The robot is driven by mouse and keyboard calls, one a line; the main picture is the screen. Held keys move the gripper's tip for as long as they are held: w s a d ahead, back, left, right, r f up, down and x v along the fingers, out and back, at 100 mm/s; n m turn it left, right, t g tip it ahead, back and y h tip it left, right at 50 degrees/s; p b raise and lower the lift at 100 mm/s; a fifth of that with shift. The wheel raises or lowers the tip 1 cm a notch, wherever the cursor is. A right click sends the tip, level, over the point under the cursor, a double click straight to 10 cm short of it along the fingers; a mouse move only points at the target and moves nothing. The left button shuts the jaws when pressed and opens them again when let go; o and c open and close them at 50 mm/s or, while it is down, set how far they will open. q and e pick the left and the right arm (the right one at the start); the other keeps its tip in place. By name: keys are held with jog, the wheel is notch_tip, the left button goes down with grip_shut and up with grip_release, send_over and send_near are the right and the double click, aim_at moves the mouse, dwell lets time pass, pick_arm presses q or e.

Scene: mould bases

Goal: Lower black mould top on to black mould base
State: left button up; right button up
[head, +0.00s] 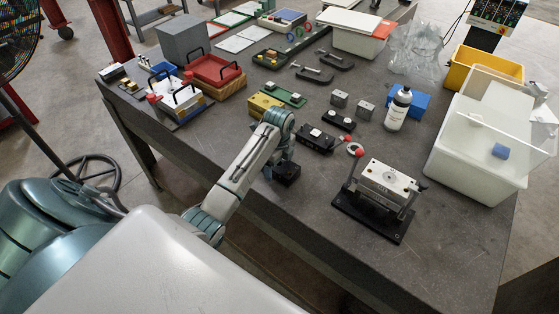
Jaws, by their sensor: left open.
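Two black mould pieces lie near the middle of the table: a longer one (316,139) with light round parts on top, and a smaller one (338,121) just behind it. I cannot tell surely which is top and which is base. They look apart from each other. My left gripper (287,173) points down over the table, to the left and in front of the longer black piece. It is open; its dark fingers are small and I see nothing clearly held. My right gripper is not in view.
A clamp fixture (373,222) with a silver block stands at the right front. Yellow (262,105) and green (286,96) mould pieces, metal blocks (340,98) and a white bottle (398,110) are close behind. A white bin (470,165) stands right. The table's front left is clear.

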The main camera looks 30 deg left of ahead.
aim_at(279, 166)
pick_arm(q)
jog(key=c, duration=1.6)
jog(key=shift+w+r, duration=0.15)
jog(key=shift+r, duration=0.15)
jog(key=shift+c, duration=0.4)
jog(key=shift+r, duration=1.3)
